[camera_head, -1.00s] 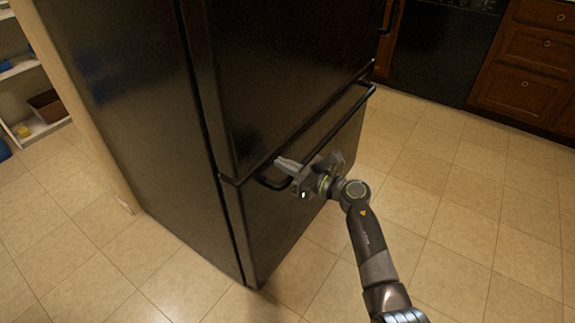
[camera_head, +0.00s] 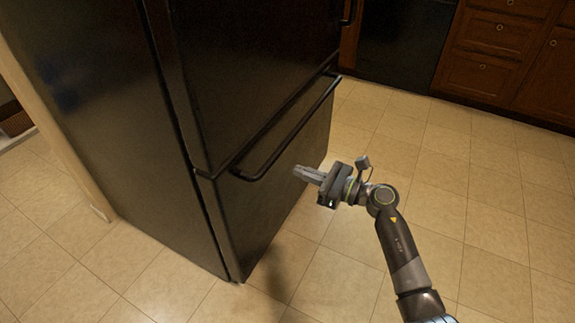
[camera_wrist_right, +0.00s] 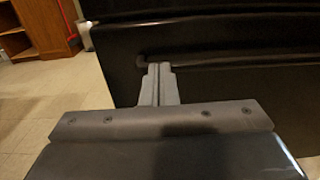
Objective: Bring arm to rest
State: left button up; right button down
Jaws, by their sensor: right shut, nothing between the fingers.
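My right arm (camera_head: 397,243) comes in from the lower right in the head view. Its gripper (camera_head: 300,173) is shut and empty, pointing left toward the black fridge (camera_head: 130,130). The fingertips stand apart from the lower drawer's long bar handle (camera_head: 290,130), to the right of it. In the right wrist view the shut fingers (camera_wrist_right: 158,70) show in front of the dark drawer front (camera_wrist_right: 240,80). My left gripper is not in view.
Tiled floor (camera_head: 440,170) lies open around and behind the right arm. Wooden cabinets (camera_head: 495,60) and a black appliance (camera_head: 400,45) stand at the back. A pale wall edge (camera_head: 50,130) runs along the fridge's left side.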

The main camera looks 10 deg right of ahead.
jog(key=shift+s+d, duration=0.2)
jog(key=shift+d, duration=0.15)
